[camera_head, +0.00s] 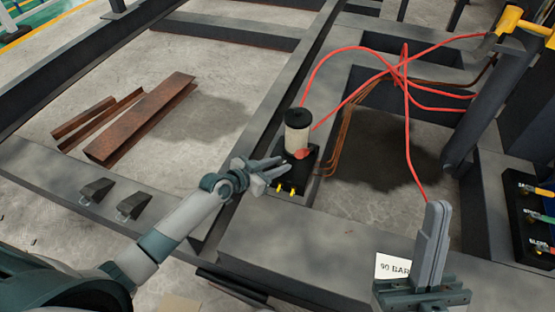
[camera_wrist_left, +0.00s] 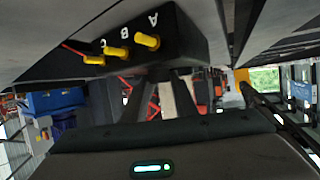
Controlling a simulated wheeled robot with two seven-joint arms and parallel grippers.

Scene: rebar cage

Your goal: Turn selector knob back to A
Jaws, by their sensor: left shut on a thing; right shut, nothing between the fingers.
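A black valve block (camera_head: 307,165) stands on the grey beam, with a beige black-topped cylinder (camera_head: 297,138) on it. Yellow fittings (camera_head: 287,189) stick out of its front. In the left wrist view the block (camera_wrist_left: 185,40) shows yellow fittings (camera_wrist_left: 117,51) beside letters A, B and C. My left gripper (camera_head: 280,168) reaches the block's left side, its fingers closed at the selector knob. The fingers and block hide the knob, so its pointing direction cannot be told. A small red part (camera_head: 303,153) shows at the cylinder's foot.
Red hoses (camera_head: 405,85) loop from the block toward the yellow-capped post (camera_head: 510,20) at upper right. A "90 BAR" card (camera_head: 392,266) stands beside my right gripper. Rusty steel pieces (camera_head: 140,117) lie on the floor at left. Dark wedges (camera_head: 97,191) sit on the left beam.

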